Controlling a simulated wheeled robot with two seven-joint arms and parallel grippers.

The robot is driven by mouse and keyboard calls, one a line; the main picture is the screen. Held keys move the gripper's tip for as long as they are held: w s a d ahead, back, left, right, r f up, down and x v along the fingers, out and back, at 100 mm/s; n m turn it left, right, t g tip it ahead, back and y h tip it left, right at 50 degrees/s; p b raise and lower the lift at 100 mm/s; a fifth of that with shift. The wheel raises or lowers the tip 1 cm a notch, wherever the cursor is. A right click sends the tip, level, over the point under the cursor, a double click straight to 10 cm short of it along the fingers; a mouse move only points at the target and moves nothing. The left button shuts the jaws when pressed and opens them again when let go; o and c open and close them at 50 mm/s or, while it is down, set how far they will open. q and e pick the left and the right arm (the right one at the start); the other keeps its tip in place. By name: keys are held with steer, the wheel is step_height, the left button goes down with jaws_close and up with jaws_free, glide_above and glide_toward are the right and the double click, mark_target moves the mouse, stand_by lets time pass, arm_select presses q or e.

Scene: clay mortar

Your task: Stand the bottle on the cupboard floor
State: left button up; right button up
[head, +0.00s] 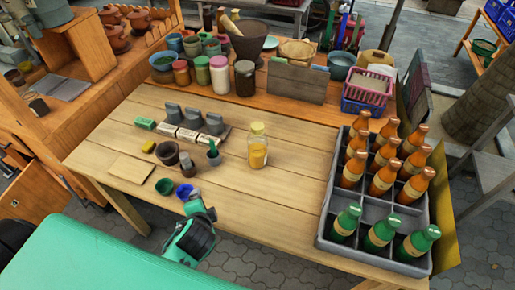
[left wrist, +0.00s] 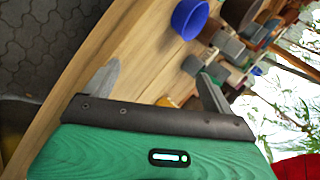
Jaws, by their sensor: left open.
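A clear bottle of yellow-orange contents with a yellow cap (head: 258,146) stands upright near the middle of the wooden table (head: 290,205). Brown bottles (head: 383,178) and green bottles (head: 381,233) stand in a grey divided crate (head: 328,225) at the right; which bottle is meant I cannot tell. A wooden cupboard-like unit (head: 40,208) with a round knob is at the left edge; its floor is not clearly visible. My left gripper (head: 203,208) is at the table's front edge, left of and nearer than the yellow-capped bottle. In the left wrist view, its fingers (left wrist: 160,82) are apart and empty.
Grey weights (head: 192,120), jars (head: 219,75) and a pink basket (head: 368,88) stand farther back. The front middle tabletop is clear.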

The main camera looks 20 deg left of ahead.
arm_select(q)
steer(key=w+m+t, duration=0.1)
steer(key=w+r+m+t, duration=0.1)
steer(key=w+m, duration=0.1)
steer(key=w+r+m+y, duration=0.1)
steer(key=m, duration=0.1)
steer(key=shift+w+a+t, duration=0.2)
steer(key=shift+w+t, duration=0.05)
steer(key=shift+t, duration=0.15)
steer(key=w+d+r+m+t, duration=0.2)
steer(key=w+m+t, duration=0.25)
steer(key=m, duration=0.35)
steer(key=m+t+h, duration=0.2)
steer(key=m+h, duration=0.4)
steer(key=m, duration=0.7)
glide_toward(254, 148)
steer(key=w, duration=0.2)
steer(key=w+p, duration=0.1)
steer(key=w, duration=0.4)
steer(key=shift+w+d+f+p, duration=0.3)
steer(key=shift+w+f+p, duration=0.05)
steer(key=shift+w+p, duration=0.05)
steer(key=shift+w+r, duration=0.15)
steer(key=shift+w, duration=0.55)
steer(key=w+p, duration=0.1)
steer(key=w, duration=0.3)
steer(key=shift+w, duration=0.2)
steer(key=c, duration=1.3)
